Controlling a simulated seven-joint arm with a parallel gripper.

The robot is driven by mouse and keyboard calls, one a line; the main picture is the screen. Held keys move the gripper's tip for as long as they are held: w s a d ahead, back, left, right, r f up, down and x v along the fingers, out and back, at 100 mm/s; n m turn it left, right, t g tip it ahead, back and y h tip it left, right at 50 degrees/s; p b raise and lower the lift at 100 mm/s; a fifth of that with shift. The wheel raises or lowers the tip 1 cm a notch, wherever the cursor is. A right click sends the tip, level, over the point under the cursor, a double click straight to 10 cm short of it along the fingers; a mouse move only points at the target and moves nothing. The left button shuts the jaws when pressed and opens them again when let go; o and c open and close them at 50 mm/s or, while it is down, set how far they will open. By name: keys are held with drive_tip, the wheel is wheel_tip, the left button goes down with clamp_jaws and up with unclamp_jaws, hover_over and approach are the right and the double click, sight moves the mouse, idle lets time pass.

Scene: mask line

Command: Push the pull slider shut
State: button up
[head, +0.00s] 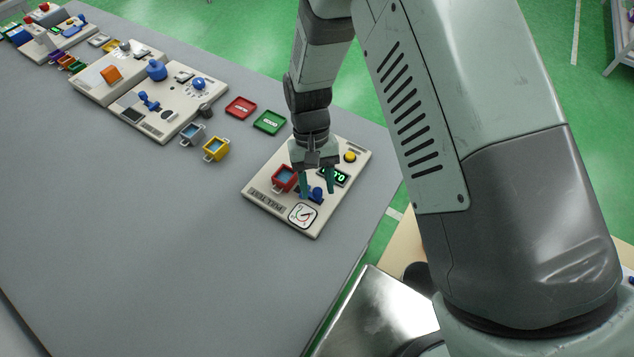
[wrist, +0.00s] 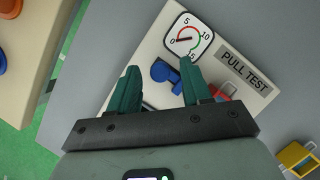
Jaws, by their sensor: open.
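The pull slider looks to be the blue handle on the cream pull test board (head: 263,199). The blue handle (head: 318,194) sits behind the round dial in the head view; it also shows in the wrist view (wrist: 166,73). My gripper (head: 317,187) is above the board with its teal fingers open. In the wrist view my gripper (wrist: 160,66) has one fingertip on each side of the blue handle. I cannot tell whether either finger touches it. The dial (wrist: 188,39) has its needle near 0. The slider's track is mostly hidden by the fingers.
A red bin (head: 284,178), a green-lit display (head: 341,177) and a yellow button (head: 350,157) are on the board. Yellow (head: 215,149) and grey (head: 193,134) bins, with red (head: 241,107) and green (head: 269,122) trays, lie beyond. The grey table's front left is clear.

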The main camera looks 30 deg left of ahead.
drive_tip(key=shift+f, duration=0.2)
clamp_jaws()
idle(0.3)
drive_tip(key=shift+a, duration=1.7)
drive_tip(key=shift+c, duration=1.4)
unclamp_jaws()
drive_tip(key=shift+o, duration=1.4)
